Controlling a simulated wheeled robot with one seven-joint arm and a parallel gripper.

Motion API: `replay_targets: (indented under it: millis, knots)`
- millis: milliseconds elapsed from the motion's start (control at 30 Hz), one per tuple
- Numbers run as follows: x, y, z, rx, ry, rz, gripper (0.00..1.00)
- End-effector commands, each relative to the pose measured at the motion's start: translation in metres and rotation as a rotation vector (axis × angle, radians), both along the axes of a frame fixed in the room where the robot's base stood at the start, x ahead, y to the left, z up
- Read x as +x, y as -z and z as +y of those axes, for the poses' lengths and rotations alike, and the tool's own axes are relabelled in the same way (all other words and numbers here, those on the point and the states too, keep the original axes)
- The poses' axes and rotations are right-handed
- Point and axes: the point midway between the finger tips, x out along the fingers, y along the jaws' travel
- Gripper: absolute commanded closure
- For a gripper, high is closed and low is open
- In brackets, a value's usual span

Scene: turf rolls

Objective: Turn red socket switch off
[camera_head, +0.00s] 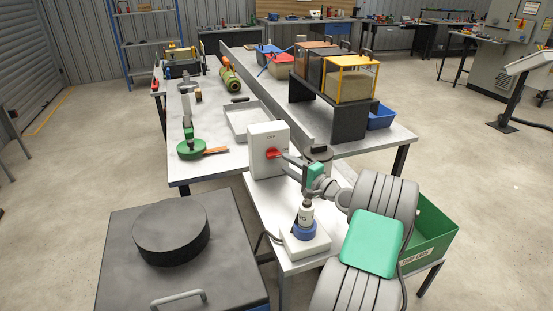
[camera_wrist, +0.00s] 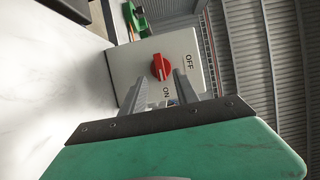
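The red switch knob (camera_head: 272,154) is on the front of a white box (camera_head: 258,135) standing on the bench. In the wrist view the knob (camera_wrist: 161,66) is a red disc with a raised grip, and the box face (camera_wrist: 130,68) carries the words OFF and ON, turned sideways. The knob's exact setting is hard to tell. My gripper (camera_head: 281,157) is close in front of the box. In the wrist view its two grey fingers (camera_wrist: 161,82) are apart, reaching toward the knob from either side. No clear contact shows, and nothing is held.
A blue and white plug (camera_head: 305,227) stands on a white base (camera_head: 303,246) beneath my arm. A green crate (camera_head: 431,232) is right of the bench. A dark box with a round black top (camera_head: 171,232) is at front left. A grey tray (camera_head: 244,124) lies behind the switch box.

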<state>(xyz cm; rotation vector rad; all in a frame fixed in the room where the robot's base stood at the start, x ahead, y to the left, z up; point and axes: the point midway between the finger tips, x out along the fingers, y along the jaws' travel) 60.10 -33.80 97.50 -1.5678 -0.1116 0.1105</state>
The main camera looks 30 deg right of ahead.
Motion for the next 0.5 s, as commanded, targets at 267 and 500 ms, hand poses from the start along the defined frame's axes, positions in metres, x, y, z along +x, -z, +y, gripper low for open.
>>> replay_targets:
  millis: [267,500]
  knots:
    - [0.050,-0.002,0.008,0.000,-0.002,0.000,0.64]
    - [0.058,-0.001,0.007,0.000,0.002,0.000,0.64]
